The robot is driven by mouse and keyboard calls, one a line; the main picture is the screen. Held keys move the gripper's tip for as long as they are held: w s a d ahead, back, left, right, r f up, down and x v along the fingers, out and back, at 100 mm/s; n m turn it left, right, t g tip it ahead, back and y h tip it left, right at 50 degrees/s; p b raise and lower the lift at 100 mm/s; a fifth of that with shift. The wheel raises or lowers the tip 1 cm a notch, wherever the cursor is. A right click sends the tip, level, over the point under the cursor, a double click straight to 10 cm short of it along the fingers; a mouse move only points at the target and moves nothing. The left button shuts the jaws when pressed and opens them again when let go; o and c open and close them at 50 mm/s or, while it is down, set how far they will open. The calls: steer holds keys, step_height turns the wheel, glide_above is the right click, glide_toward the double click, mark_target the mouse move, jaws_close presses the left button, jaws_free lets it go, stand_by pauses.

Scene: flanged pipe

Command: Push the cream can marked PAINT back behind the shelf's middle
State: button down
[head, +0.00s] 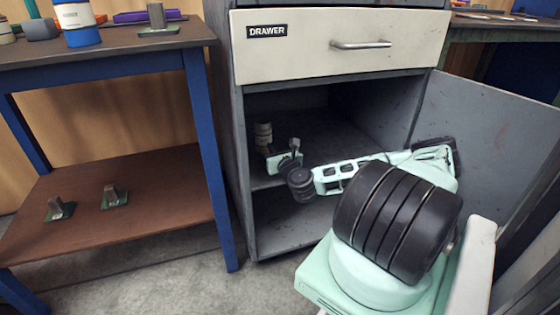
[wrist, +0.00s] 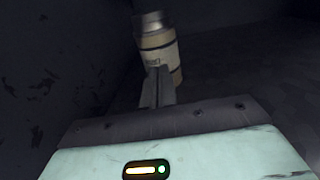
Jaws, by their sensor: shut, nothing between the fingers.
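The cream can (head: 263,135) stands upright near the left wall inside the open cabinet, on its shelf (head: 262,184). In the wrist view the can (wrist: 158,48) is straight ahead of my fingers, with a dark band and a grey top; its label is too small to read. My gripper (wrist: 157,72) is shut and empty, its fingertips overlapping the can's lower part in that view. In the head view my gripper (head: 272,156) reaches into the cabinet just in front of the can. I cannot tell whether the fingertips touch it. The can's base is partly hidden.
The cabinet's left wall (head: 240,150) is close beside the can. A closed drawer (head: 340,43) is above the opening, and the door (head: 470,130) stands open at right. The shelf right of and behind the can looks dark and clear. A blue-legged table (head: 120,190) stands at left.

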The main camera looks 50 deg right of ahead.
mark_target(259, 132)
steer(key=shift+b+x, duration=0.3)
steer(key=shift+x, duration=1.1)
steer(key=b+x, duration=0.2)
steer(key=x, duration=0.8)
steer(key=shift+w+f, duration=0.15)
steer(key=shift+w, duration=0.15)
steer(key=shift+w+d, duration=0.3)
steer(key=shift+w, duration=0.05)
steer(key=shift+a, duration=0.1)
